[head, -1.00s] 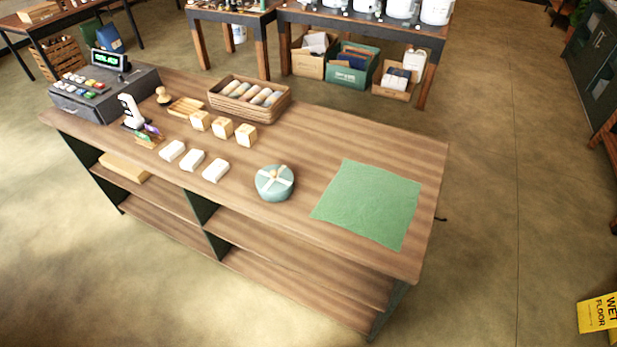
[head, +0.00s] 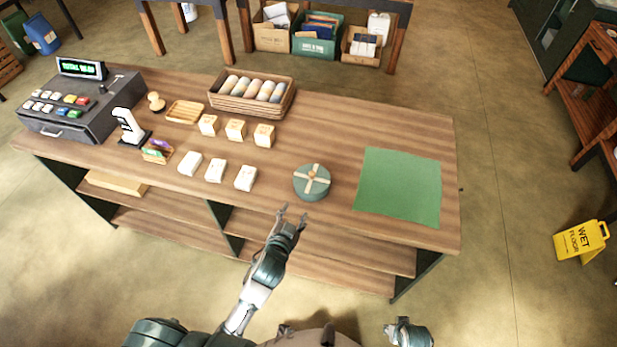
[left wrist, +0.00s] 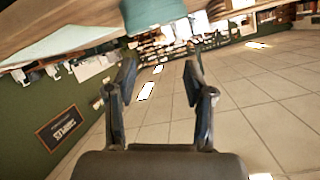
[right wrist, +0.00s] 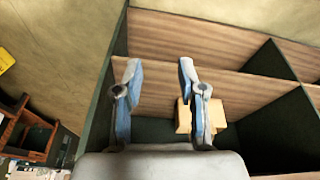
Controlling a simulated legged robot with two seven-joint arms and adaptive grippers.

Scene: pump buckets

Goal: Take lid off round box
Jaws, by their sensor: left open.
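The round box (head: 310,187) is dark teal with its lid (head: 312,176) on, tied with a pale crossed ribbon and a small orange-brown knob on top. It stands on the wooden counter, left of the green mat. My left gripper (head: 293,211) is open and empty, near the counter's front edge, just in front of the box and apart from it. In the left wrist view the box (left wrist: 155,14) shows at the top, beyond the open fingers (left wrist: 160,72). My right gripper (right wrist: 160,68) is open and empty in the right wrist view, facing the lower shelves.
The green mat (head: 398,186) lies right of the box. White blocks (head: 216,171) and wooden cubes (head: 235,130) stand to its left. A basket of rolls (head: 250,95) and the register (head: 78,105) are farther back and left. A yellow wet-floor sign (head: 581,241) stands right of the counter.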

